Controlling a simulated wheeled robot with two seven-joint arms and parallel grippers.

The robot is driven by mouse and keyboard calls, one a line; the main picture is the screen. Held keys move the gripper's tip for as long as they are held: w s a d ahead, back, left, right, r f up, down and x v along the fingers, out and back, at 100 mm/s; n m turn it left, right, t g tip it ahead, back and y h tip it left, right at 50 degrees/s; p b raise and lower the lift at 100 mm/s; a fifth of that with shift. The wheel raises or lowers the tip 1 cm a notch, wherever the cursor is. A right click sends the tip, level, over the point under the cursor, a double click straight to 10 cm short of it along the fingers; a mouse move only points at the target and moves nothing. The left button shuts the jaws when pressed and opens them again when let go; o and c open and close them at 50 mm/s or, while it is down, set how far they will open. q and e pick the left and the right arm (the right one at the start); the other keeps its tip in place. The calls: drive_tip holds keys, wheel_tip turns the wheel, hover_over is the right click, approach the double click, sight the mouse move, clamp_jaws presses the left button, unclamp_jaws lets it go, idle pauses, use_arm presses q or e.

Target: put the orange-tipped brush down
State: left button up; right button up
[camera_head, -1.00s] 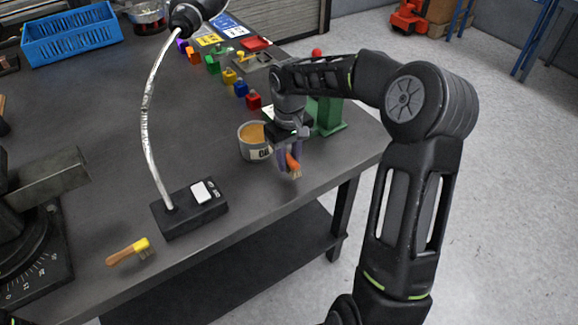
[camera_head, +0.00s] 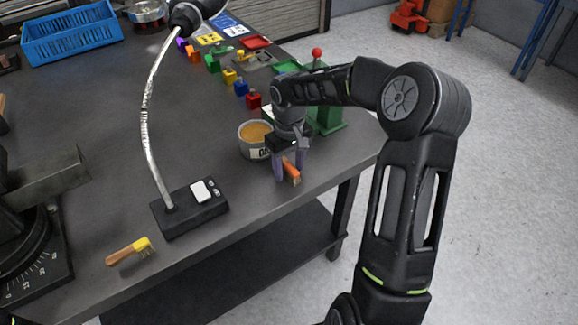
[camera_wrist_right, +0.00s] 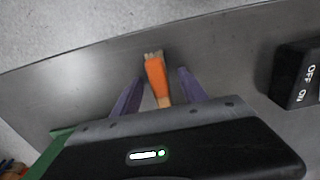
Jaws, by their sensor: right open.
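The orange-tipped brush (camera_head: 291,170) lies on the table near its front edge, beside the round tin. In the right wrist view the brush (camera_wrist_right: 157,78) points away from my palm, with its orange end and pale bristles outermost. My right gripper (camera_head: 290,175) is open around it. The two purple fingers (camera_wrist_right: 160,88) stand apart on either side, with gaps to the brush. The brush's handle end is hidden under the gripper's body. My left gripper is not in view.
A tin of orange-brown stuff (camera_head: 255,139) stands just left of the gripper, and a green stand (camera_head: 330,118) behind it. A lamp base (camera_head: 189,207) and a yellow-tipped brush (camera_head: 131,251) are further left. The table's front edge is close.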

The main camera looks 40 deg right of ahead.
sight(289, 166)
wheel_tip(289, 166, up, 12)
drive_tip(key=shift+r, duration=0.2)
idle(0.4)
drive_tip(key=shift+f, duration=0.1)
idle(0.8)
